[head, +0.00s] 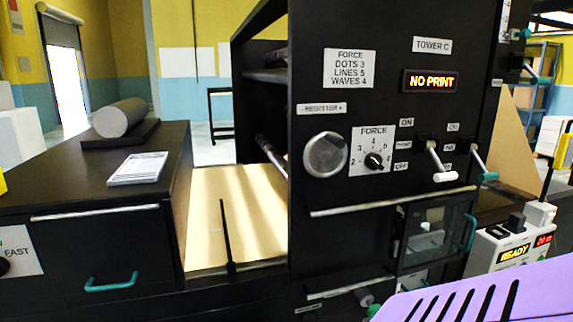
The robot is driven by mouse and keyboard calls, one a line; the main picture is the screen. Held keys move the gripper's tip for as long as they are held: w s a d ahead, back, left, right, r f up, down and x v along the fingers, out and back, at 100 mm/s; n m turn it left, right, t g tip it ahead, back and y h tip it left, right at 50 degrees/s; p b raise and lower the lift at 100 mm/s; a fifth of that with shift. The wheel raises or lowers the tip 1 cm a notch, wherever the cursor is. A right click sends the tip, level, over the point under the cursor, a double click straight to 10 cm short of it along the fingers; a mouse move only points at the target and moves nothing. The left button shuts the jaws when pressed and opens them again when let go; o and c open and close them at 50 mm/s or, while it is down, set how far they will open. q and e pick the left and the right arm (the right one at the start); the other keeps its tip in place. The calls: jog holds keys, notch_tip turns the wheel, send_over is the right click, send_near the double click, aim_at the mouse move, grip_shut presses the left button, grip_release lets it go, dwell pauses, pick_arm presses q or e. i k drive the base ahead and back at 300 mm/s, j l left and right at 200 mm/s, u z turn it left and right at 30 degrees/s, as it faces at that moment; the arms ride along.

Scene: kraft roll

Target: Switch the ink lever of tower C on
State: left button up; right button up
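Tower C is a black machine front (350,230) with a "TOWER C" plate (432,45) and a lit "NO PRINT" display (430,81). Two levers sit side by side at its right. One has a white handle (445,177), with ON and OFF plates at its left and a small middle plate I read as "PRINT". The other has a teal handle (488,177); the plates at its left read ON, what looks like INK, and OFF. Both handles hang low, near OFF height. Neither of my grippers is in view.
Left of the levers are a force dial (374,161) and a round register knob (325,155). A small window door (425,235) with a teal handle is below. A control box (510,248) reads READY at the right. My purple slotted part covers the bottom right corner.

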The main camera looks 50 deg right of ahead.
aim_at(486, 177)
jog(key=z, duration=2.8)
